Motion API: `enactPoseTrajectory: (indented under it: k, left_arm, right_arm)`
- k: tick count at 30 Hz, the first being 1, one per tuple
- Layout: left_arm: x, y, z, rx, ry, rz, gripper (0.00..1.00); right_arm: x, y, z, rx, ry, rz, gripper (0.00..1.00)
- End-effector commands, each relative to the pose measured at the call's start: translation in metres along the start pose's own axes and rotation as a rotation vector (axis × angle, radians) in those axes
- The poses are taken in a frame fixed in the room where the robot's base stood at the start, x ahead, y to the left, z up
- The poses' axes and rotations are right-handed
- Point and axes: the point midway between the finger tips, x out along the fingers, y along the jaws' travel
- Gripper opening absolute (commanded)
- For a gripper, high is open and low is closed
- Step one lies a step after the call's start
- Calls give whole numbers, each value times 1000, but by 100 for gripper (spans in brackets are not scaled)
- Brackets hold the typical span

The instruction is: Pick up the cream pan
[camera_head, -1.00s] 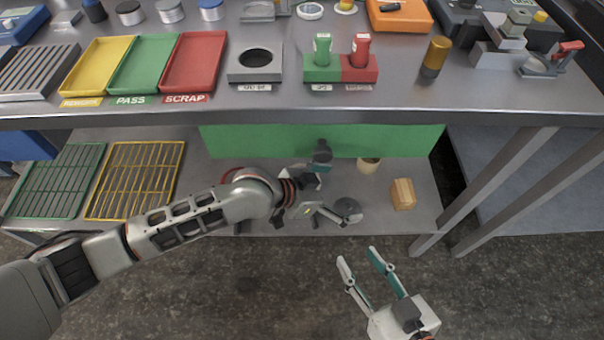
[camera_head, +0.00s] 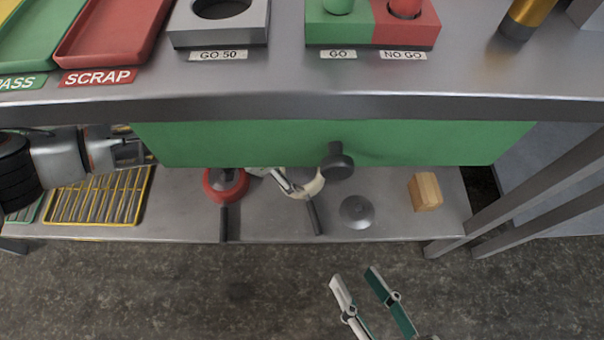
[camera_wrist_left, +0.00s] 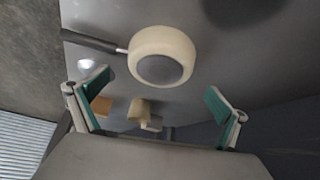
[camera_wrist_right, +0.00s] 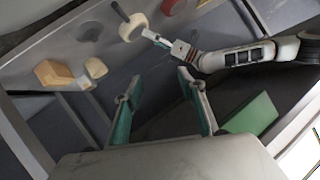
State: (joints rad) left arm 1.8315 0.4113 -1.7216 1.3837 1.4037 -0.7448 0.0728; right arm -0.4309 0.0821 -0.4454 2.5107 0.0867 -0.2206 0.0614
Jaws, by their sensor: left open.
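The cream pan (camera_head: 316,186) lies on the lower shelf under the green drawer front, its dark handle pointing toward the shelf's front edge. My left gripper (camera_head: 281,182) is just left of it, partly hidden by the drawer front and overlapping the pan's edge. In the left wrist view the gripper (camera_wrist_left: 156,94) is open, with the round cream pan (camera_wrist_left: 160,54) beyond its fingertips and nothing between them. The right wrist view also shows the cream pan (camera_wrist_right: 133,27) beside my left gripper. My right gripper (camera_head: 353,275) is open and empty over the floor.
A red pan (camera_head: 226,187) lies left of the cream pan. A grey lid (camera_head: 357,211) and a wooden block (camera_head: 426,191) lie to its right. The green drawer front (camera_head: 240,143) with a dark knob (camera_head: 338,162) hangs close above. A yellow rack (camera_head: 98,198) is further left.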

Motion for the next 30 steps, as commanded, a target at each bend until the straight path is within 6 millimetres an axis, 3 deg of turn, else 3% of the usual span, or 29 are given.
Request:
enactPoseTrajectory:
  k: [6, 12, 21, 22, 27, 30]
  left_arm:
    - [32, 4, 11, -2, -4, 9, 100]
    - [55, 3, 11, -2, -2, 6, 100]
    - [56, -1, 6, 1, 2, -1, 100]
    - [56, -1, 6, 1, 2, -1, 97]
    - [56, -1, 6, 1, 1, -1, 58]
    - [56, -1, 6, 1, 2, 0, 58]
  right_arm:
    - [2, -11, 14, 159, 7, -9, 40]
    - [5, -21, 16, 315, 35, -15, 40]
    - [5, -24, 12, 353, 51, -21, 40]
    - [5, -24, 12, 353, 51, -21, 40]
    - [5, -24, 12, 352, 51, -20, 40]
    - [5, -24, 12, 351, 51, -20, 40]
